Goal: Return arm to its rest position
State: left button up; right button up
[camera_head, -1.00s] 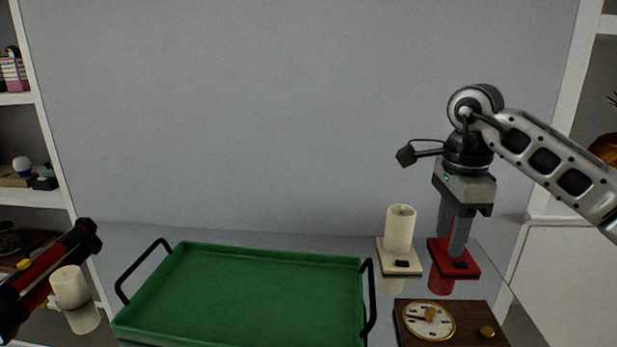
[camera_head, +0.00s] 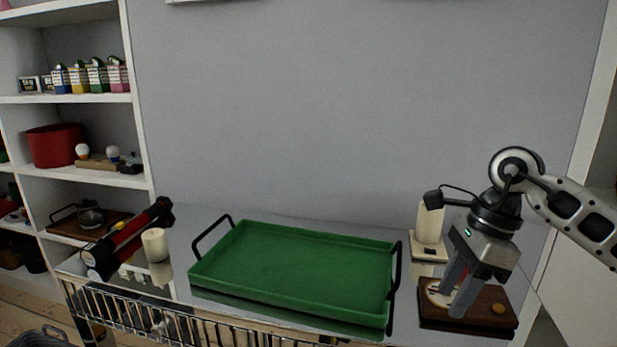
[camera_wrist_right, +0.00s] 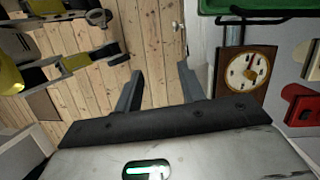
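My right arm comes in from the right in the head view. Its gripper (camera_head: 461,293) points down in front of the wooden box with a round dial (camera_head: 490,300). In the right wrist view the gripper (camera_wrist_right: 160,82) has its two fingers apart with nothing between them, and floorboards show beyond. The dial box (camera_wrist_right: 243,75) is right of the fingers there, apart from them. A red holder (camera_wrist_right: 300,103) lies further right in that view; my gripper hides it in the head view. My left arm and gripper are not seen.
A green tray (camera_head: 300,228) with black handles stands on the shiny tabletop. A cream candle on a base (camera_head: 430,223) is behind my right gripper. A second candle (camera_head: 155,245) and a red-black tube (camera_head: 135,232) are at left. Shelves (camera_head: 70,99) stand further left.

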jog(key=s+a+m+g+y, duration=0.1)
jog(key=s+a+m+y, duration=0.25)
jog(key=a+y, duration=0.6)
jog(key=s+a+m+y, duration=0.3)
jog(key=s+a+y, duration=0.25)
jog(key=a, duration=0.65)
jog(key=w+d+f+m+t+h, duration=0.1)
jog(key=d+f+m+t+h, duration=0.65)
jog(key=m, duration=0.95)
jog(key=w+d+f+m+t+h, duration=0.2)
jog(key=f+m+t+h, duration=0.15)
jog(key=m+t, duration=1.1)
jog(key=s+d+f+m+g+h, duration=0.3)
jog(key=s+f+m+g, duration=0.6)
jog(key=f, duration=0.5)
jog(key=s+d+m, duration=0.1)
jog(key=s+m, duration=0.1)
jog(key=m, duration=0.1)
jog(key=shift+s+g+h, duration=0.3)
jog(key=shift+g+h, duration=0.1)
